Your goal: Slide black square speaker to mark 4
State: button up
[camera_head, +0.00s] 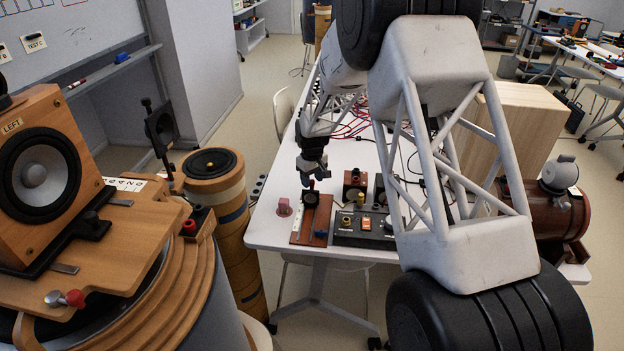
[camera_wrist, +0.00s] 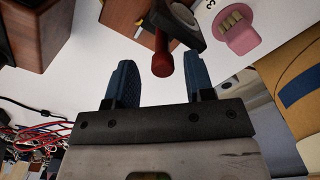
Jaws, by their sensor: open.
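My gripper (camera_head: 314,176) is open above the back end of a narrow wooden board (camera_head: 300,228) on the white table. A small black squarish piece (camera_head: 311,199), which looks like the black square speaker, sits on that board just below the fingers. The post shows between the two blue fingers of my gripper (camera_wrist: 160,76), with gaps on both sides.
A pink block (camera_head: 284,207) stands left of the board. A control box (camera_head: 366,226) with knobs and a wooden box (camera_head: 355,186) stand to its right. Red cables (camera_head: 352,124) lie behind.

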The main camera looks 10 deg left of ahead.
jog(key=shift+r, duration=3.85)
jog(key=shift+r, duration=0.1)
jog(key=shift+s+d+r, duration=0.1)
jog(key=shift+d+r, duration=0.1)
jog(key=s+d+r+m+t, duration=0.1)
jog(key=s+d+r+m, duration=0.4)
jog(key=s+d+r, duration=1.65)
jog(key=s+d+m, duration=0.2)
jog(key=s+d, duration=0.2)
jog(key=s, duration=1.1)
jog(key=s+d+f+m+t, duration=0.1)
jog(key=s+d, duration=0.4)
jog(key=s, duration=1.1)
jog(key=shift+s+f+m+t, duration=0.2)
jog(key=shift+s+m+t, duration=0.1)
jog(key=shift+m, duration=0.3)
